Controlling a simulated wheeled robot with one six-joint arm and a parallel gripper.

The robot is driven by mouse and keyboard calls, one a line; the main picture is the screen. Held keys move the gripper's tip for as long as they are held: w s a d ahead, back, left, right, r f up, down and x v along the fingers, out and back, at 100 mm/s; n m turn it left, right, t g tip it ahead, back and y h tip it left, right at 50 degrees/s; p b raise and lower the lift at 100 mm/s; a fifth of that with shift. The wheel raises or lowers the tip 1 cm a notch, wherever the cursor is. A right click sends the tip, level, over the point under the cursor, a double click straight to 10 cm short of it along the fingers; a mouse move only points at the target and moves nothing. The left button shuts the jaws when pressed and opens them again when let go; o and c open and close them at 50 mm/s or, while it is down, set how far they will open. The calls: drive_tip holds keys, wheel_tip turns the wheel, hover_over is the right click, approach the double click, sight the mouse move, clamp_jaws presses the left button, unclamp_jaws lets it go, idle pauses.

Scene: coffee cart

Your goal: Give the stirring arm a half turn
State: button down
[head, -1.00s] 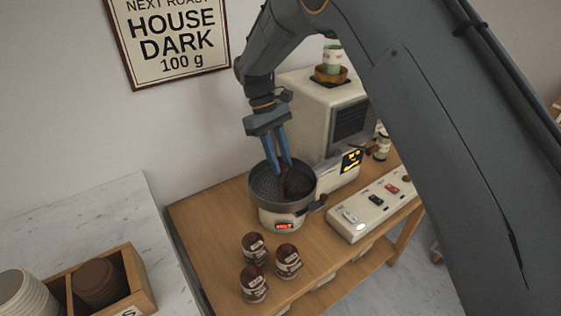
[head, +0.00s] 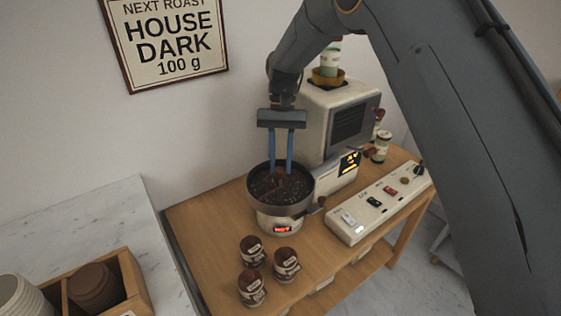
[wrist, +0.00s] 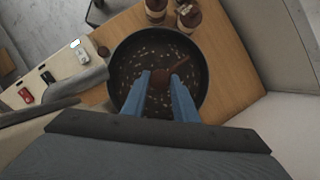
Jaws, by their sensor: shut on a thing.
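The round cooling pan (head: 262,208) stands on the wooden bench with dark beans spread over its floor; it also shows in the wrist view (wrist: 122,62). The stirring arm (wrist: 179,66) is a reddish-brown bar inside the pan, with a knob between my fingers. My gripper (head: 281,173) points down into the pan with its blue fingers shut on the stirring arm's knob. In the wrist view my gripper (wrist: 161,84) covers part of the arm and the near side of the pan. A red display reading HOT (head: 282,229) glows on the pan's base.
A cream roaster (head: 322,115) stands behind the pan. A switch panel (head: 375,203) lies to the right. Several dark-lidded jars (head: 251,250) stand in front of the pan. A wooden crate (head: 128,270) with cups sits on the marble counter at left.

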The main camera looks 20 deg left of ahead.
drive_tip(key=shift+r+m, duration=0.1)
drive_tip(key=shift+m, duration=0.5)
drive_tip(key=shift+y, duration=0.3)
drive_tip(key=c, duration=1.4)
unclamp_jaws()
drive_tip(key=shift+c, duration=0.2)
drive_tip(key=b+v, duration=0.2)
drive_tip(key=v, duration=0.5)
drive_tip(key=shift+r, duration=0.35)
drive_tip(key=shift+w, duration=0.1)
